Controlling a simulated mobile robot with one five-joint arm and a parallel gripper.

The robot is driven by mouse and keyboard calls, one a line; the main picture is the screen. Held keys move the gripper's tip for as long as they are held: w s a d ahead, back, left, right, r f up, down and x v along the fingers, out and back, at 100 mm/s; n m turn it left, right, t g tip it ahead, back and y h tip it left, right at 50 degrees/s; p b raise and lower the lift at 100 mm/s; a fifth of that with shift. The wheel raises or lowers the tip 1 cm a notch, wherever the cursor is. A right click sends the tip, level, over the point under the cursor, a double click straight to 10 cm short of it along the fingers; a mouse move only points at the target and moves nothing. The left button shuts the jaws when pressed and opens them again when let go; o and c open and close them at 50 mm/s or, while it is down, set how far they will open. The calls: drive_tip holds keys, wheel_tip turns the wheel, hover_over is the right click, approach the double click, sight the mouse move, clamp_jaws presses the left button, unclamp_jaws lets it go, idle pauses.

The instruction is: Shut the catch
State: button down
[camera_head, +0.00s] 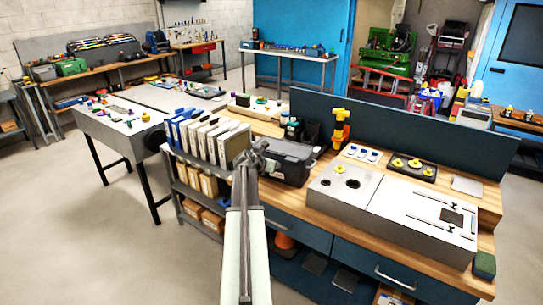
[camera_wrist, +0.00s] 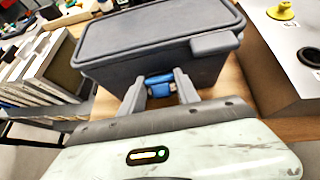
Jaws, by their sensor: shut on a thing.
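A dark grey box (camera_wrist: 215,72) with a grey lid (camera_wrist: 150,30) stands on the wooden bench. In the wrist view the lid lies over the box, with a raised grey tab (camera_wrist: 215,43) at its front right edge. A blue catch (camera_wrist: 160,86) shows low on the box's front. My gripper (camera_wrist: 160,92) is at that front, its two grey fingers on either side of the blue part and shut on it. In the head view my gripper (camera_head: 250,160) is at the left end of the box (camera_head: 291,171), and the catch is hidden there.
Upright binders (camera_head: 215,140) stand close on the left of the box. A metal panel (camera_head: 400,210) with yellow knobs lies to the right. A blue backboard (camera_head: 390,125) rises behind the bench. An orange-yellow fixture (camera_head: 340,128) stands behind the box.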

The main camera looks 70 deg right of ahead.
drive_tip(key=r+y+p, duration=0.1)
drive_tip(key=p, duration=0.1)
drive_tip(key=shift+d+y+p, duration=0.3)
drive_tip(key=shift+d+p, duration=0.05)
drive_tip(key=shift+p, duration=0.05)
drive_tip(key=shift+y+p, duration=0.4)
drive_tip(key=shift+p, duration=0.05)
drive_tip(key=shift+s, duration=0.1)
drive_tip(key=shift+f, duration=0.1)
drive_tip(key=c, duration=1.2)
unclamp_jaws()
drive_tip(key=p+v, duration=0.6)
drive_tip(key=v, duration=0.1)
drive_tip(key=shift+a+r, duration=0.2)
drive_tip(key=shift+r, duration=0.2)
